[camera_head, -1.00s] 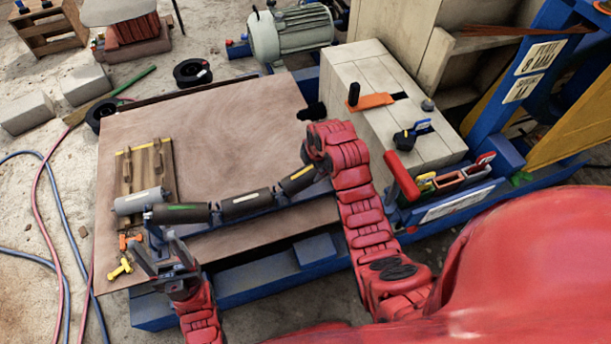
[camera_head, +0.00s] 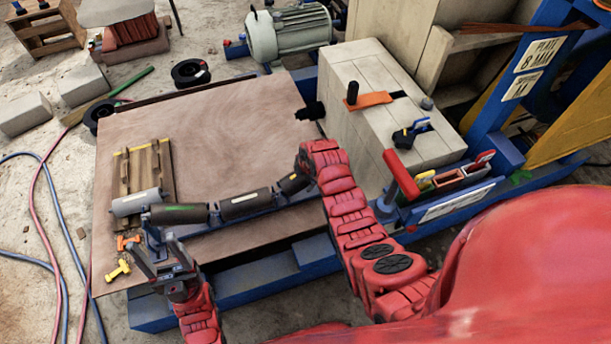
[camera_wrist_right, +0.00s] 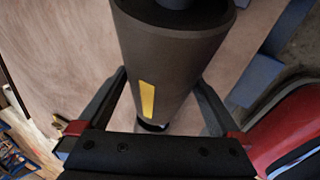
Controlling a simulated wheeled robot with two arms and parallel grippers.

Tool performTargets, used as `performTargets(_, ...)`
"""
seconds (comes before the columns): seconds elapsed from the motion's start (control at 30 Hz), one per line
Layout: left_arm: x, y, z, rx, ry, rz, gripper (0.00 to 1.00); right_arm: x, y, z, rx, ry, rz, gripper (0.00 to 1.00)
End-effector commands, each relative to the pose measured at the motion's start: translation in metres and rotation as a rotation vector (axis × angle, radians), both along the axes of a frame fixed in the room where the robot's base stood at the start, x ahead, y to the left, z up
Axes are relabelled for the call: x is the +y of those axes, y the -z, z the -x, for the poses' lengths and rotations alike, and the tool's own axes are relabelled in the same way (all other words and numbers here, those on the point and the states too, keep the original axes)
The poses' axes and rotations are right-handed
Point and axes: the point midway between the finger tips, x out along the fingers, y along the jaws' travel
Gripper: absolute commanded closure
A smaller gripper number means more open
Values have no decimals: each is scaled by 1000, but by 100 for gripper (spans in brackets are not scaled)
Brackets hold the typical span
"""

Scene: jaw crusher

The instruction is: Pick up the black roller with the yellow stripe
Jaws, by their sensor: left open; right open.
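The black roller with the yellow stripe (camera_head: 292,184) is the right end of a row of dark rollers on the blue frame; my right arm partly covers it in the head view. In the right wrist view the roller (camera_wrist_right: 175,50) fills the upper middle, its yellow stripe facing the camera. My right gripper (camera_wrist_right: 162,88) is open, with one finger on each side of the roller; whether they touch it is unclear. It is hidden under the wrist in the head view. My left gripper (camera_head: 158,250) is open and empty near the front left of the board.
A green-striped roller (camera_head: 180,214) and a pale-striped roller (camera_head: 246,204) lie in the same row. A grey roller (camera_head: 136,202) rests on a wooden rack (camera_head: 153,165). The wooden board (camera_head: 215,130) is clear behind the row. A pale block (camera_head: 345,90) stands right of it.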

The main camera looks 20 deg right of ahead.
Motion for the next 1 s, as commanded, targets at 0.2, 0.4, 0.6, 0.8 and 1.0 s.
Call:
performTargets(0.2,0,1,0,0,0,0,39,1,10,-2,2,-1,1,0)
performTargets(0.4,0,1,0,0,0,0,39,1,9,-2,1,-1,1,11)
performTargets(0.6,0,1,0,0,0,0,39,0,9,-2,1,0,1,47)
performTargets(0.8,0,1,0,0,0,0,39,0,9,-2,1,0,1,83)
performTargets(1.0,0,1,0,0,0,0,39,0,9,-2,0,0,1,100)
